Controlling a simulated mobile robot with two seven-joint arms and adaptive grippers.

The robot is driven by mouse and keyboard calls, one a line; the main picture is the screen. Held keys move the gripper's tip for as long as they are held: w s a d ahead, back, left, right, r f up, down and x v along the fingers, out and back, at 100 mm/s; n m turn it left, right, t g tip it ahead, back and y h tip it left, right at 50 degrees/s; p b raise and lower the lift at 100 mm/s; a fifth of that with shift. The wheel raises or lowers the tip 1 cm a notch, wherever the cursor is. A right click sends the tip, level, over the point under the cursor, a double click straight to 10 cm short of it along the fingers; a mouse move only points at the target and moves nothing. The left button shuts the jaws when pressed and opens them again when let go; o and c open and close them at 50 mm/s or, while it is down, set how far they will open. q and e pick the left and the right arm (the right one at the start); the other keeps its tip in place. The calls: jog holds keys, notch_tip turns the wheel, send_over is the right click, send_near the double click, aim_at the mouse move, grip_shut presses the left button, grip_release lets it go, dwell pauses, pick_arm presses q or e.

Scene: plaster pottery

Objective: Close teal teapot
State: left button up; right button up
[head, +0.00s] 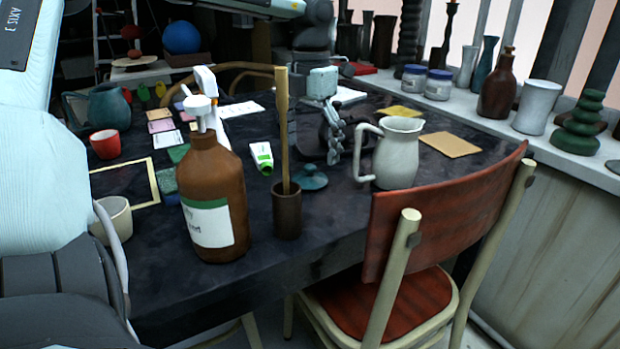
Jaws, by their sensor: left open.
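The teal teapot (108,108) stands at the far left of the table, partly hidden by my arm and the red cup. Its top is hard to make out. A small teal lid (310,179) with a knob lies on the dark tabletop near the middle, right of the wooden stick in the brown cup. My left gripper (326,150) is open over the table, just above and behind the lid, with its fingers pointing down. I see nothing between its fingers. My right gripper is not in view.
A brown pump bottle (213,195) and a brown cup (287,212) with a tall stick stand in front. A white pitcher (396,153) is close to the right of the lid. A red cup (106,144) stands by the teapot. A red chair (440,205) is at the right edge.

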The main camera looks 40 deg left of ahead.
aim_at(310, 166)
pick_arm(q)
jog(key=f, duration=0.4)
jog(key=shift+s+d, duration=0.1)
jog(key=shift+s, duration=0.2)
jog(key=shift+f, duration=0.4)
